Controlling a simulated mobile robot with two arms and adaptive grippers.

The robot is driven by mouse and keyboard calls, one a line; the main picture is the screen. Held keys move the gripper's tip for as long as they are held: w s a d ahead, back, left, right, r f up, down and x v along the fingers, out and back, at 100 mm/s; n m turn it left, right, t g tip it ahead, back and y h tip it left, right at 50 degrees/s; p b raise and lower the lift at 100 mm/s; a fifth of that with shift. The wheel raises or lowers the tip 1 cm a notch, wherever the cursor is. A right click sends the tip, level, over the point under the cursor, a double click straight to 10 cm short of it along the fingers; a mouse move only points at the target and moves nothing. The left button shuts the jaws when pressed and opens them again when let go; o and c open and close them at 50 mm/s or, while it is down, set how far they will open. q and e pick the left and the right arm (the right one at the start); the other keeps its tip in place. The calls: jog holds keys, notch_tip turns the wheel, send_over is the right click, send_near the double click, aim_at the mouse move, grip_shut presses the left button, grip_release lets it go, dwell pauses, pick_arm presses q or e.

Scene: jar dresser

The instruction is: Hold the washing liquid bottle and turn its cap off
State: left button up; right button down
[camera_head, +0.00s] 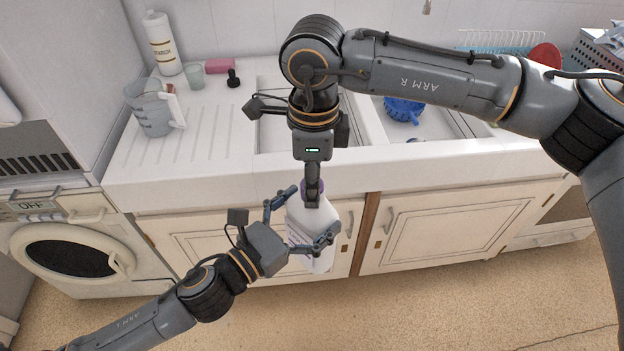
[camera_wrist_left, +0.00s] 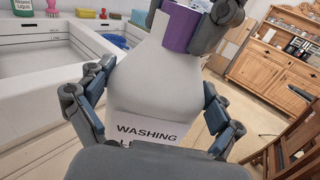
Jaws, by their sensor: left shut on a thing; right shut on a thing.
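The white washing liquid bottle (camera_head: 308,232) is held upright or slightly tilted in the air, in front of the sink cabinet. It also shows in the left wrist view (camera_wrist_left: 150,85), with the word WASHING on its label. My left gripper (camera_head: 297,222) is shut around the bottle's body from the left. The purple cap (camera_head: 303,187) is at the bottle's top and shows more clearly in the left wrist view (camera_wrist_left: 179,28). My right gripper (camera_head: 312,192) points down from above and is shut on the cap. Its fingers hide part of the cap. I cannot tell whether the cap has turned.
The sink (camera_head: 235,195) is just behind the bottle. On its draining board stand a measuring jug (camera_head: 152,112), a starch bottle (camera_head: 160,45), a cup (camera_head: 194,76) and a pink sponge (camera_head: 220,66). A blue colander (camera_head: 403,109) is in the right basin. A washing machine (camera_head: 75,255) stands left.

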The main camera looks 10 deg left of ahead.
jog(key=n, duration=0.6)
jog(key=shift+w+a+r, duration=0.1)
jog(key=shift+w, duration=0.1)
jog(key=n, duration=0.5)
jog(key=shift+w, duration=0.15)
jog(key=shift+r, duration=0.2)
jog(key=shift+r, duration=0.95)
